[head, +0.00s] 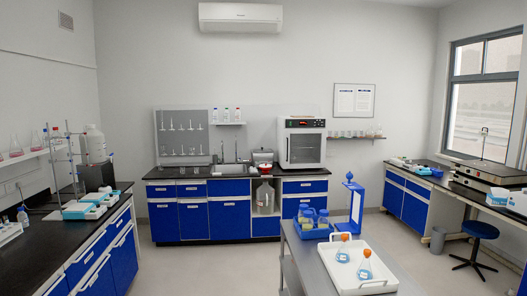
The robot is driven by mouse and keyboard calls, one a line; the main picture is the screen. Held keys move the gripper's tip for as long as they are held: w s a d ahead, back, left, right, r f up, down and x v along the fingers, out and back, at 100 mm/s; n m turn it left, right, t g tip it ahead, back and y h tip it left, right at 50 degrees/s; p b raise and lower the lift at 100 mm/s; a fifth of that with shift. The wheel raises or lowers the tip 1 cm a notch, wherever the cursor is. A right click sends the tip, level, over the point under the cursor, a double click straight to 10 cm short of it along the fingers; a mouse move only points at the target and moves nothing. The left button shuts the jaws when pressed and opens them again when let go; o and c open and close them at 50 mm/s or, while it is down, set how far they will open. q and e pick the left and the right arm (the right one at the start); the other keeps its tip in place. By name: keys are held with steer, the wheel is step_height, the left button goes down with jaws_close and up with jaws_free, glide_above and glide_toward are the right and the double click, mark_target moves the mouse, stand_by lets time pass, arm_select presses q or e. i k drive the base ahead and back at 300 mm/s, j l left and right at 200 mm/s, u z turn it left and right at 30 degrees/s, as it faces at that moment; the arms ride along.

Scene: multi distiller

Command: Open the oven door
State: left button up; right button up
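The oven (302,143) is a white box with a dark control panel on top and a glass-windowed door (304,148). It stands on the back counter, right of the middle, across the room from me. Its door looks shut. Neither of my grippers shows in the head view.
A grey table (310,248) in front holds a white tray (350,262) with flasks, a blue crate (313,231) with bottles and a blue stand (353,203). Side counters run left (60,240) and right (410,192). A blue stool (480,230) stands at right. Open floor (195,265) lies left of the table.

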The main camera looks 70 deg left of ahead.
mark_target(302, 148)
steer(key=u, duration=2.05)
steer(key=i+j+u, duration=0.7)
steer(key=i, duration=0.25)
steer(key=i+j+u, duration=0.3)
steer(key=i, duration=0.2)
steer(key=i+z, duration=0.2)
steer(key=i, duration=0.3)
steer(key=i+j+z, duration=0.2)
steer(key=i, duration=0.3)
steer(key=i+z, duration=0.15)
steer(key=i, duration=1.65)
steer(key=i+z, duration=0.2)
steer(key=i, duration=0.35)
steer(key=i+j+z, duration=0.15)
steer(key=i, duration=0.4)
steer(key=i+j+z, duration=0.2)
steer(key=i, duration=0.4)
steer(key=i+l+z, duration=0.2)
steer(key=i+z, duration=0.6)
steer(key=z, duration=0.2)
steer(key=i+z, duration=0.45)
steer(key=k+j, duration=0.05)
